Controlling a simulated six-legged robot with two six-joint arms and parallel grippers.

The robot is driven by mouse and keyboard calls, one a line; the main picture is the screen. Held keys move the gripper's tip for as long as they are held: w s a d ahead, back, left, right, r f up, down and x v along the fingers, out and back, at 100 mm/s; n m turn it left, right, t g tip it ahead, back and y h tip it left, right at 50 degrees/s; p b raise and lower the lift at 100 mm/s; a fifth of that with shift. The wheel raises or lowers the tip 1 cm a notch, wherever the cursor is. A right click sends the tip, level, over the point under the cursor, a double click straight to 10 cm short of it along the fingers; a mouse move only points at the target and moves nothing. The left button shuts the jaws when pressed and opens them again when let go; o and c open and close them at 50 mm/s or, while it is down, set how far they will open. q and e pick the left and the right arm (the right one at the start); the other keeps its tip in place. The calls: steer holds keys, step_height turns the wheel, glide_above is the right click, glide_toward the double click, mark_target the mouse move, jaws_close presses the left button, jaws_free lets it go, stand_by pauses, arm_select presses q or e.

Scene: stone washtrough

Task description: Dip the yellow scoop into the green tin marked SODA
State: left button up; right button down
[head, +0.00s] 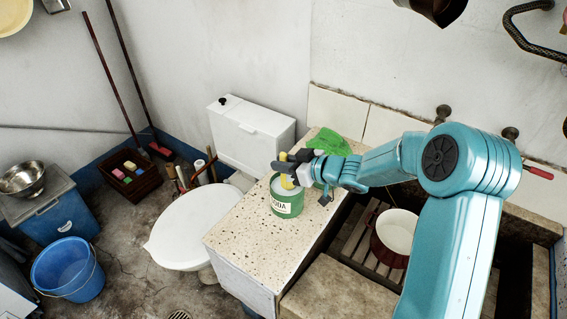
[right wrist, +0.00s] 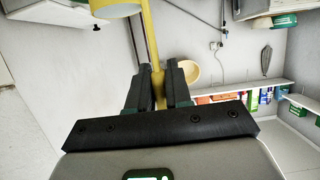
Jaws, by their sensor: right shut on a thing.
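The green tin (head: 287,204) stands on the speckled stone counter, its white label partly readable as "ODA". My right gripper (head: 284,166) is over the tin and shut on the yellow scoop (head: 288,182). The scoop hangs down at the tin's mouth; I cannot tell how far its lower end is inside. In the right wrist view, the yellow scoop's handle (right wrist: 156,72) runs between the two black fingers (right wrist: 158,88), with its bowl at the top edge. The tin is not visible there. My left gripper is not in view.
The speckled counter (head: 240,235) has bare room in front of the tin. A green cloth (head: 327,143) lies behind it. A red pot (head: 380,248) stands on a slatted rack to the right. A white toilet (head: 190,228) is left of the counter.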

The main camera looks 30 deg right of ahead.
mark_target(283, 153)
steer(key=shift+r+p, duration=2.35)
steer(key=shift+r, duration=0.3)
